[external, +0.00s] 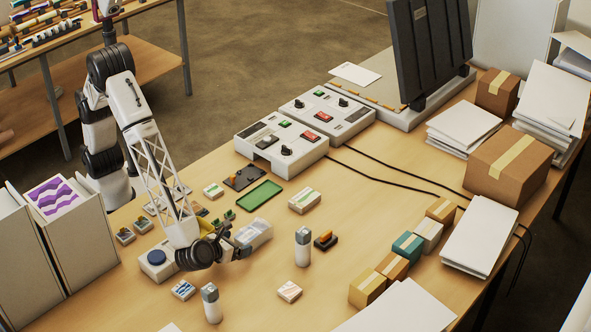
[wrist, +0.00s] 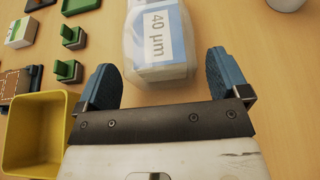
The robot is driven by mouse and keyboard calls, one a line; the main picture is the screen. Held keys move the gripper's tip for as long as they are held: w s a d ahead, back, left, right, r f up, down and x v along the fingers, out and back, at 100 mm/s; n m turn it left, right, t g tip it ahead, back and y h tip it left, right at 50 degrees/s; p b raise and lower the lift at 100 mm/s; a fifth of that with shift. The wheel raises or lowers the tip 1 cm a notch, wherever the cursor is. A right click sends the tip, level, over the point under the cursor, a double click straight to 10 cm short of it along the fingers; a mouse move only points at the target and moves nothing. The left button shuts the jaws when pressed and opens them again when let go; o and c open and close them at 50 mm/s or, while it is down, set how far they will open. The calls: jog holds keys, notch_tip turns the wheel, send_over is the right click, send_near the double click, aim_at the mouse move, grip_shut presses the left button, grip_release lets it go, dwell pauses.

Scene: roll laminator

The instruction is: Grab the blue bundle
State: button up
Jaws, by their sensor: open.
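A small blue-and-white bundle (external: 183,290) lies on the table in the external view, in front of my gripper and to its left. My gripper (external: 238,250) is low over the table, open and empty; its two blue fingers also show in the wrist view (wrist: 162,82). A clear-wrapped pack (wrist: 160,38) with a blue-and-white "40 µm" label lies just ahead of the fingers, its near end close to the gap between them. It also shows in the external view (external: 257,231). The small blue-and-white bundle does not show in the wrist view.
A yellow bin (wrist: 40,130) stands left of my gripper. Green-topped blocks (wrist: 72,37) are beyond it. Two white bottles (external: 303,247) (external: 211,303) and a small pale bundle (external: 289,292) stand or lie nearby. Boxes (external: 407,247) line the right; control boxes (external: 281,138) are behind.

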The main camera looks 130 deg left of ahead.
jog(key=shift+x, duration=1.6)
jog(key=shift+r, duration=0.1)
jog(key=shift+c, duration=0.2)
jog(key=c, duration=1.1)
jog(key=shift+r, duration=5)
